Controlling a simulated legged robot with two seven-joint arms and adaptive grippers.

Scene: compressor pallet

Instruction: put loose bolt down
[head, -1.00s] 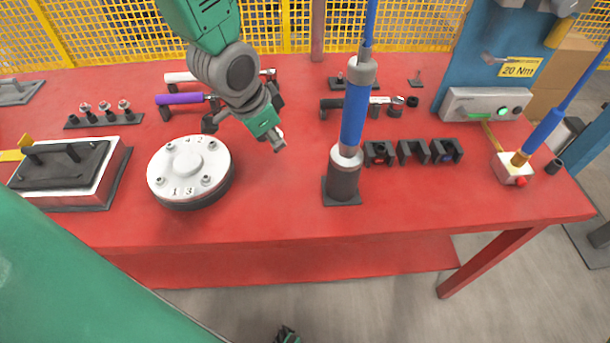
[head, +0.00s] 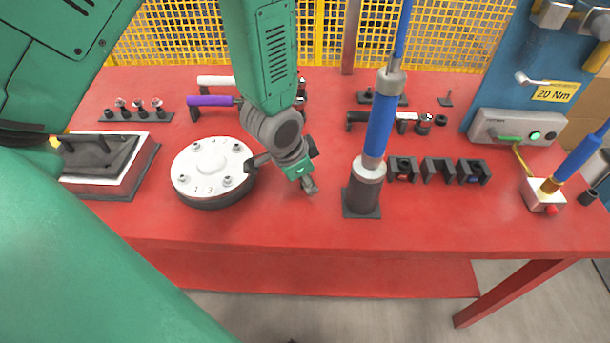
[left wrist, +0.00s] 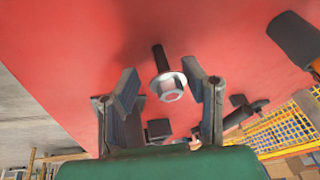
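My left gripper (head: 283,175) is low over the red table, between the round white plate and the black post, fingers spread. In the left wrist view, its fingers (left wrist: 165,88) stand apart on either side of a loose bolt (left wrist: 170,92). The bolt's silver flanged head faces the camera, and its dark shank points away toward the table. A gap shows between the bolt and the left finger; the right finger is very close to the flange. I cannot tell whether the bolt touches the table. The bolt is not discernible in the head view. My right gripper is not in view.
The round plate (head: 205,165) with numbered bolts is just left of my gripper. A blue tool (head: 380,125) stands upright in a black post (head: 362,198) to the right. Black cradles (head: 438,170) lie beyond it. The table front (head: 270,225) is clear.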

